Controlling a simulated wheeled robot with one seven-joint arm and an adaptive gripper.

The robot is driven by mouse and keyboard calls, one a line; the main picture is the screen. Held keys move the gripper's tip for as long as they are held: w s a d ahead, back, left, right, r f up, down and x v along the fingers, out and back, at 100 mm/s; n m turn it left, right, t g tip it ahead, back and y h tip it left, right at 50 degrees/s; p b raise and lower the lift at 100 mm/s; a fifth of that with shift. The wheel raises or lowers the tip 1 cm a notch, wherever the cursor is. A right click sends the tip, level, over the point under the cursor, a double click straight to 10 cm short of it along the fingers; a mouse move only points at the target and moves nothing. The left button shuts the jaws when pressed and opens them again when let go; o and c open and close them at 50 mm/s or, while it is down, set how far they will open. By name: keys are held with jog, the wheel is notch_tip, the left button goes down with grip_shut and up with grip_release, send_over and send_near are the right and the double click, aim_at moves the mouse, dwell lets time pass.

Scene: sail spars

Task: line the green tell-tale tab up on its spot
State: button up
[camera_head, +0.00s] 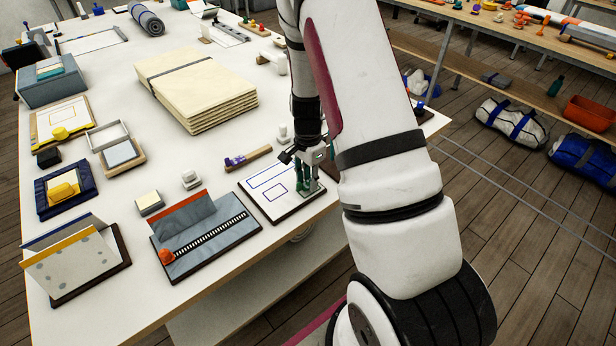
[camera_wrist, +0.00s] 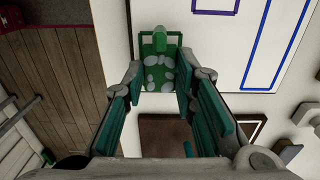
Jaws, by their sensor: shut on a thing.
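The green tell-tale tab (camera_wrist: 158,72) has pale oval patches and a small green block at its far end. It sits between the teal-padded fingers of my gripper (camera_wrist: 160,84), which is shut on it. The tab is over the right part of a white board (camera_head: 264,202) with blue outlines, near the board's edge. The blue outlines also show to the right of the tab in the wrist view (camera_wrist: 246,45). In the head view my gripper (camera_head: 309,181) is low at that board, and the fingers and arm hide most of the tab. I cannot tell whether the tab touches the board.
A grey panel with a dark zip (camera_head: 232,226) and an orange tab lies left of the board. A purple-handled tool (camera_head: 248,157) lies behind it. A stack of cream sailcloth (camera_head: 200,90) is farther back. The table's front edge is close to the board.

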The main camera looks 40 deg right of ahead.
jog(key=shift+f+b, duration=0.3)
jog(key=shift+f, duration=0.5)
jog(key=o, duration=1)
jog(key=shift+c, duration=0.7)
jog(key=shift+r, duration=0.1)
jog(key=shift+r+p, duration=1.15)
jog(key=shift+r, duration=2.3)
